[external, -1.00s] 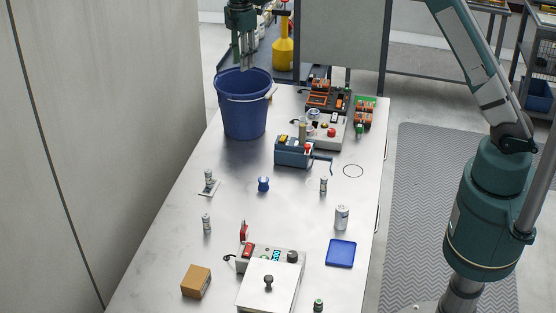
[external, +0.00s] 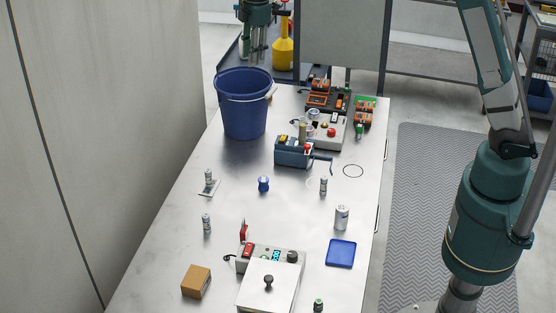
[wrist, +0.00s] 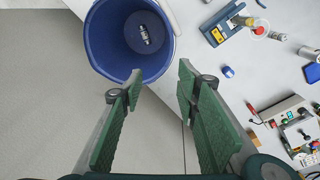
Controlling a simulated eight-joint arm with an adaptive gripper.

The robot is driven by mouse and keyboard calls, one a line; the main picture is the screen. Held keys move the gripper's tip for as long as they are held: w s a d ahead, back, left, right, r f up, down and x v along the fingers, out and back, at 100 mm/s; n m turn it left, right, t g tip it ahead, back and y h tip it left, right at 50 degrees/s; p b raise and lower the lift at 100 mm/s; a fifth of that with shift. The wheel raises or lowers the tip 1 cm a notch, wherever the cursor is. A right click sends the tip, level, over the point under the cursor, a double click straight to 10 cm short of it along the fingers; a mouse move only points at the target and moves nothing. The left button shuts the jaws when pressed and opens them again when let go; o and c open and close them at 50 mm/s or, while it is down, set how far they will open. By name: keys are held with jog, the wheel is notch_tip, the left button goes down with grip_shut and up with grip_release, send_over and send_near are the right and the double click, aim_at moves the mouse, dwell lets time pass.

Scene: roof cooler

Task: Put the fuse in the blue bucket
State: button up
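The blue bucket (external: 246,115) stands upright at the far left end of the steel table. In the wrist view I look into the bucket (wrist: 92,42), and a small grey-and-white cylinder that looks like the fuse (wrist: 145,36) lies on its bottom. My gripper (wrist: 158,85) is open, with its green finger pads wide apart and nothing between them. In the external view my gripper (external: 253,48) is above and behind the bucket, clear of its rim. The bucket's inside bottom is hidden in the external view.
Small cylinders stand on the table, one on a card (external: 208,178). The table's middle is mostly clear.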

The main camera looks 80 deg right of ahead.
jog(key=s+a+r+m+t+b, duration=0.2)
jog(key=s+a+r+b, duration=0.1)
jog(key=s+a, duration=0.65)
jog(key=s+a+r+m+t+b, duration=0.1)
jog(key=s+a+r+m+b, duration=0.15)
jog(key=s+a, duration=0.75)
jog(key=s+a+f+m+t+b, duration=0.1)
jog(key=s+f, duration=0.3)
jog(key=s, duration=0.4)
jog(key=s+a+f+m+t+b, duration=0.1)
jog(key=s+a+f+m+b, duration=0.1)
jog(key=s, duration=0.7)
jog(key=s+a+f+m+t+b, duration=0.1)
jog(key=s+a+f+m, duration=0.1)
jog(key=s+f, duration=0.4)
jog(key=s+a, duration=0.1)
jog(key=s, duration=0.2)
jog(key=shift+f, duration=0.4)
